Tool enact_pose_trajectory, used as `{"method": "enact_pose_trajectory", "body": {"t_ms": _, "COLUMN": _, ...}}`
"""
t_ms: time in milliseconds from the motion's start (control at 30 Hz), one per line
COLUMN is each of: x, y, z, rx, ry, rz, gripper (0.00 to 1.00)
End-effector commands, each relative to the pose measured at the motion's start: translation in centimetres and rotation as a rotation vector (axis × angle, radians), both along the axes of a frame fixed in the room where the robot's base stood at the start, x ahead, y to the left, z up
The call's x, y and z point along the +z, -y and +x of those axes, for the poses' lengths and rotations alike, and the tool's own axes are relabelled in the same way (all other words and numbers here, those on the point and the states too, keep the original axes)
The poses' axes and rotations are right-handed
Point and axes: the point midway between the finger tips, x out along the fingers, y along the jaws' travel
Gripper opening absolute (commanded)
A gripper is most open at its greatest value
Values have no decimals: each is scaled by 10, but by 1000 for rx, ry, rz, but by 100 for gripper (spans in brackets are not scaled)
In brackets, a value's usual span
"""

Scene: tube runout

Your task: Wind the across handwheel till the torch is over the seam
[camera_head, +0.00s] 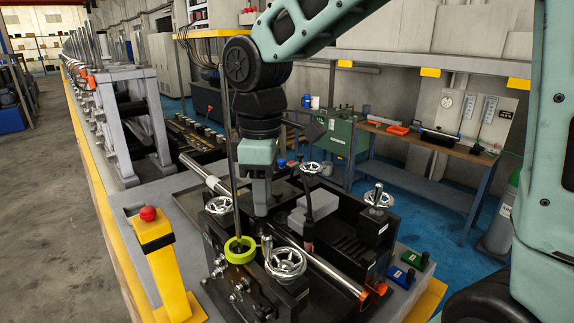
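Several silver handwheels show on the machine: a large one at the front (285,263), one at the left (219,205), one at the back (311,167) and one at the right (378,198). Labels are too small to read, so I cannot tell which is the across handwheel. A steel tube (335,275) runs diagonally through the machine. A dark upright torch (307,205) stands with its lower end close to the tube. The seam cannot be made out. My gripper (261,208) points down behind the front and left handwheels, apparently touching neither; its fingertips are unclear.
A yellow-green ring (240,250) sits around a thin upright rod left of the front handwheel. A yellow post with a red button (148,213) stands at the front left. Green and blue button boxes (402,275) are at the right. A workbench (430,150) stands behind.

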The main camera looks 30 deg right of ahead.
Motion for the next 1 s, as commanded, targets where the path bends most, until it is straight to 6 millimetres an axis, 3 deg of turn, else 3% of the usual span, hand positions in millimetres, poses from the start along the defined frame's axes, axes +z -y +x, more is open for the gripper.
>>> {"method": "enact_pose_trajectory", "body": {"t_ms": 367, "x": -20, "y": 2, "z": 1, "rx": 3, "ry": -1, "rz": -2, "gripper": 38}}
{"method": "enact_pose_trajectory", "body": {"t_ms": 1000, "x": -93, "y": 2, "z": 1, "rx": 2, "ry": -1, "rz": -1, "gripper": 38}}
